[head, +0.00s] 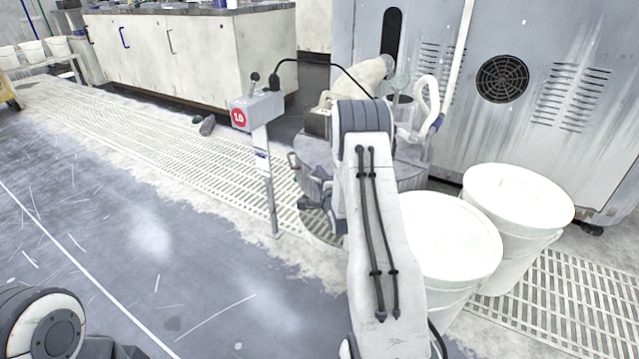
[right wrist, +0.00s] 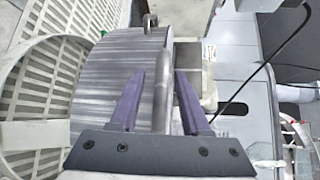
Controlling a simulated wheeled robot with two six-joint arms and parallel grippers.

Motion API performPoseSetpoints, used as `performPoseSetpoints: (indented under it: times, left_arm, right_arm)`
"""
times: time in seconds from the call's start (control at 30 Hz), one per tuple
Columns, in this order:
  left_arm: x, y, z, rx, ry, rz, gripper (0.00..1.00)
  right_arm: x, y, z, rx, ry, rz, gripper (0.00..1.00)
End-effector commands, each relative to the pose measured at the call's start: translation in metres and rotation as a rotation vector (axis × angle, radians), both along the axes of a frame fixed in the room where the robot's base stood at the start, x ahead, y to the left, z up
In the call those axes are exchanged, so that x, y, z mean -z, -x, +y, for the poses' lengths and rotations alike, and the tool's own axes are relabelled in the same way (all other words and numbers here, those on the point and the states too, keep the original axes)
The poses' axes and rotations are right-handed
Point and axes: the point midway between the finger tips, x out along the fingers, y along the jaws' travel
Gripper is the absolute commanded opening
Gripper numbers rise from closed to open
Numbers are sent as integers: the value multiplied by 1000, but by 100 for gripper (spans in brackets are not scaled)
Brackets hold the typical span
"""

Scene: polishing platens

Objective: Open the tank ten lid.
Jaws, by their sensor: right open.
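The tank ten lid (head: 408,172) is a round grey metal top beside the post with the red number sign, partly hidden behind my right arm in the head view. In the right wrist view the streaked grey lid (right wrist: 105,85) fills the left middle, with a grey bar handle (right wrist: 161,100) on it. My right gripper (head: 314,190) is at the lid's near left side. Its purple fingers (right wrist: 160,85) are open, one on each side of the handle, with gaps showing. My left gripper is not in view.
The post carries a grey box with a red sign (head: 239,118) and a black cable. Two white buckets (head: 445,240) (head: 518,198) stand to the right of my arm. A grey cabinet (head: 560,125) is behind. The floor at left is clear.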

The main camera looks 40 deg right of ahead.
Motion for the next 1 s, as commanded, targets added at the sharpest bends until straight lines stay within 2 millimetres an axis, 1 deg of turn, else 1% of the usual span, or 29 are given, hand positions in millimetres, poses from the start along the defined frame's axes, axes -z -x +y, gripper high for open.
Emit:
performPoseSetpoints:
  times: [0.27, 0.3, 0.37, 0.4, 0.43, 1.0]
  left_arm:
    - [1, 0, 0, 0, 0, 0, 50]
    - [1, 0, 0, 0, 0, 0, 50]
    - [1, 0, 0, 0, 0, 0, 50]
    - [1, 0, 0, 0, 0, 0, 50]
    - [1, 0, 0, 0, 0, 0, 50]
    - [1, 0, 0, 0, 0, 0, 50]
  right_arm:
    - [0, -3, -1, 0, 0, 1, 47]
    - [0, -2, -1, 0, 0, 1, 43]
    - [0, -2, -1, 0, 0, 1, 20]
    - [0, -2, -1, 0, 0, 1, 5]
    - [0, -2, -1, 0, 0, 1, 0]
    - [0, -2, -1, 0, 0, 1, 0]
